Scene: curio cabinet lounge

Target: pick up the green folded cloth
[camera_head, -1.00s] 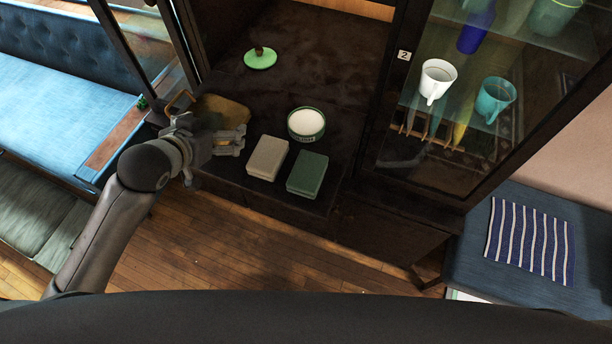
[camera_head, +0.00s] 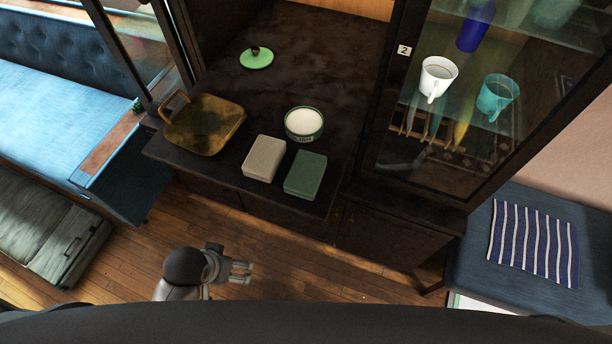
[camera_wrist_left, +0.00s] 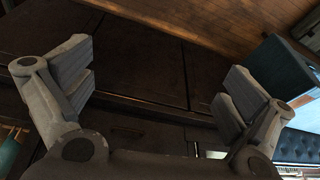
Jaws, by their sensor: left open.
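The green folded cloth (camera_head: 306,175) lies flat near the front edge of the dark cabinet shelf (camera_head: 190,160) in the head view. A beige folded cloth (camera_head: 264,158) lies just to its left, with a narrow gap between them. My left gripper (camera_head: 244,272) is in front of the shelf, over the wood floor, apart from the cloth and toward the bottom of the picture. In the left wrist view its two fingers (camera_wrist_left: 155,90) are spread with nothing between them. The green cloth does not show in that view. My right gripper is not in view.
A white-filled round tin (camera_head: 304,122) stands just behind the cloths. A brass square pan (camera_head: 206,125) sits to the left and a green lid (camera_head: 257,58) farther back. A glass door (camera_head: 440,130) bounds the shelf on the right. Floor in front is clear.

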